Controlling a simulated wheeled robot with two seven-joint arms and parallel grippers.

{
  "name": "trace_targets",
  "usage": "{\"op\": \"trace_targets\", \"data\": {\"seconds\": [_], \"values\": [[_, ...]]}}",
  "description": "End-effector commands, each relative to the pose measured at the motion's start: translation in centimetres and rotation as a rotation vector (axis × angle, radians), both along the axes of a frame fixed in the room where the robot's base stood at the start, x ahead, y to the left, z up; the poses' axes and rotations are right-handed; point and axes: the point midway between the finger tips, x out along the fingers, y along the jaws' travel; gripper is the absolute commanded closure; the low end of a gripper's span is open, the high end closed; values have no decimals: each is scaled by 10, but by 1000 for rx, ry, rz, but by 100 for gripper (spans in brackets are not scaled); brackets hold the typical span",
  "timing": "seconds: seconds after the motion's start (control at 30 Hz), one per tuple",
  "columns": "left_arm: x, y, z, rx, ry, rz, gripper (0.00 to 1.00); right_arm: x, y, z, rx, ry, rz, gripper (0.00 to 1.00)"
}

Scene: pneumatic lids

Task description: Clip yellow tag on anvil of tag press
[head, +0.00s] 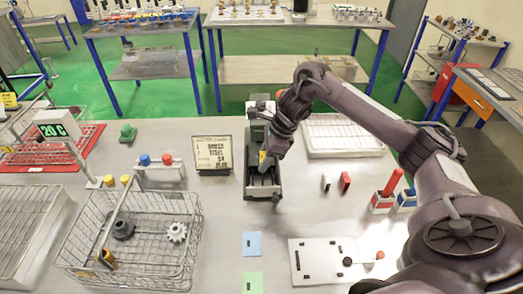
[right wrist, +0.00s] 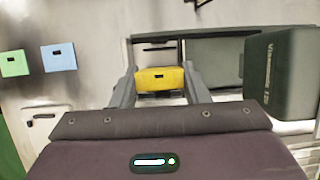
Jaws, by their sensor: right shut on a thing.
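The yellow tag (right wrist: 160,79) is a small flat piece with a dark slot, held between the two fingertips of my right gripper (right wrist: 160,86). In the head view the tag (head: 263,158) shows as a small yellow patch under my right gripper (head: 268,152), over the tag press. The tag press (head: 262,188) is a dark grey-green machine with an open channel at its front. In the right wrist view its dark body (right wrist: 285,75) stands close to the right of the gripper. The anvil cannot be made out clearly, nor whether the tag touches it. My left gripper is not in view.
A blue tag (head: 252,245) and a green tag (head: 252,282) lie on the table in front. A sign (head: 212,155) stands left of the press. A wire basket (head: 75,262) is at left, a white tray (head: 342,138) behind right, and a white board (head: 310,262) front right.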

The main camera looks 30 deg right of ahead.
Motion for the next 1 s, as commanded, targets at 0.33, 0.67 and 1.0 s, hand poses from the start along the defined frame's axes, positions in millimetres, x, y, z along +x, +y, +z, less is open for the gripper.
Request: {"op": "trace_targets", "data": {"seconds": [0.33,0.67,1.0], "values": [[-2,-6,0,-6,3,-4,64,-1,-1,-3,0,2,-3,80],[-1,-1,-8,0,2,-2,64,-1,-1,-9,0,2,-2,80],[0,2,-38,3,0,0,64,-1,-1,-39,0,2,-3,80]]}}
